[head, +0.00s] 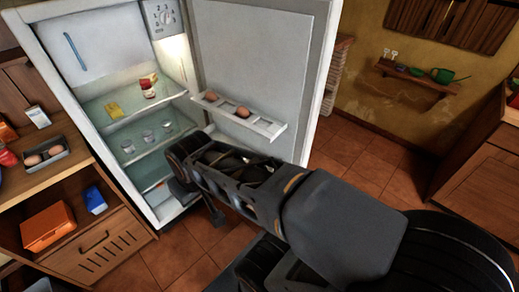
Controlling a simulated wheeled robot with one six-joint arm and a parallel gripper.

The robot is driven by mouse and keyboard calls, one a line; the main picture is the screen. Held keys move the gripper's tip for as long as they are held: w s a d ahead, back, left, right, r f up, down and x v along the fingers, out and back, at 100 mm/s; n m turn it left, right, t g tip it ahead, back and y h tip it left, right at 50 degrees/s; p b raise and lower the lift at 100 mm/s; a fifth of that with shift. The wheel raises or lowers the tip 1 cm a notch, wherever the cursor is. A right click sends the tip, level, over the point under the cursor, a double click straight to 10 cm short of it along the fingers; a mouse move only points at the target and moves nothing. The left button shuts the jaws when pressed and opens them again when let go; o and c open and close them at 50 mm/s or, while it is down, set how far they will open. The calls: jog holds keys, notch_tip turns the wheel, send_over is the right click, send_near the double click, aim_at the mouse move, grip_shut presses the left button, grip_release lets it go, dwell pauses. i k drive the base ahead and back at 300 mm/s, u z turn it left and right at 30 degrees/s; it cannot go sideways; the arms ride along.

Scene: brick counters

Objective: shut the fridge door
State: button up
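The white fridge (78,112) stands open at the left of centre, its lit shelves showing. Its door (262,58) is swung wide open to the right, with the inner face toward me. A white rack (262,127) on the door holds eggs (243,111). My gripper (198,206) is at the end of my arm, low in front of the fridge opening and left of the door's lower part. Its two dark fingers look spread apart with nothing between them. My arm hides the door's lower part, and I cannot tell whether it touches the door.
A wooden shelf unit (95,238) with an orange box (47,226) and an egg tray (42,155) stands left of the fridge. A wall shelf (415,79) and a wooden counter (480,180) are at the right. Tiled floor (365,150) is clear between the door and that counter.

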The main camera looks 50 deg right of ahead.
aim_at(271, 59)
jog(key=u, duration=2.7)
jog(key=k, duration=2.8)
jog(key=z, duration=1.75)
jog(key=i, duration=0.5)
jog(key=z, duration=0.6)
jog(key=k, duration=0.35)
jog(key=u, duration=1.15)
